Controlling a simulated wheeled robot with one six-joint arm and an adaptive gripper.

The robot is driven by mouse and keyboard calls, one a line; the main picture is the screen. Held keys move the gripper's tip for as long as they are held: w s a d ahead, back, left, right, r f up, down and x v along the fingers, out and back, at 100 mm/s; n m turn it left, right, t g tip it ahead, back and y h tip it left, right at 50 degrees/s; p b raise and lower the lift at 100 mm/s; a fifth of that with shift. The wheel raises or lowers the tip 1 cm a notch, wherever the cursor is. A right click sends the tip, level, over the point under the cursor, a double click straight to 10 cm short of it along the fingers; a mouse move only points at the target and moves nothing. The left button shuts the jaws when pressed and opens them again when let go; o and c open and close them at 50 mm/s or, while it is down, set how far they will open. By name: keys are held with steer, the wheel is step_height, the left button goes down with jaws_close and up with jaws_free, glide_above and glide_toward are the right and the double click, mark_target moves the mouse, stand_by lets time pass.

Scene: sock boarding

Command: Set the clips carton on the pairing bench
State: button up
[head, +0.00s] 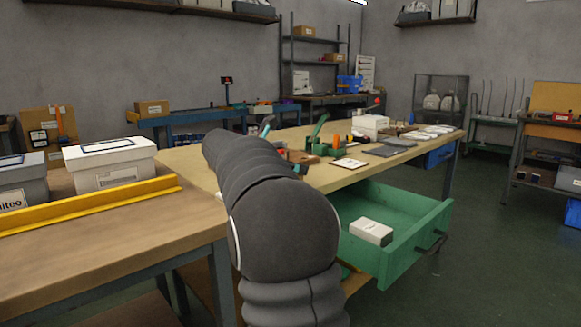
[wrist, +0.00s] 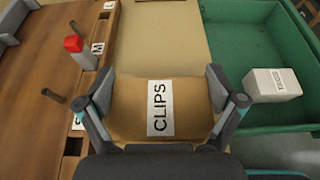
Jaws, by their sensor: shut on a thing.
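The clips carton (wrist: 190,92) is a brown box with a white label reading CLIPS. It fills the middle of the wrist view, between the two fingers of my gripper (wrist: 160,82), which is shut on it. The pairing bench (head: 335,176) is the long light-topped table in the head view. Its pale top also shows beyond the carton in the wrist view (wrist: 165,35). I cannot tell whether the carton touches the top or hangs above it. In the head view my arm hides the carton and most of my gripper.
A green drawer (head: 405,253) stands open from the bench, with a white box labelled TAGS (wrist: 270,84) inside. A wooden board with pegs and a red-topped piece (wrist: 75,44) lies left of the carton. Tools and cards crowd the bench farther along.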

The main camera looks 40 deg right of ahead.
steer(key=shift+f, duration=0.1)
steer(key=o, duration=0.9)
steer(key=shift+a+r, duration=0.2)
steer(key=shift+r, duration=0.05)
steer(key=p+v, duration=0.1)
steer(key=v, duration=1)
steer(key=shift+s+a+r, duration=0.1)
steer(key=shift+a+r, duration=0.05)
steer(key=shift+a, duration=0.1)
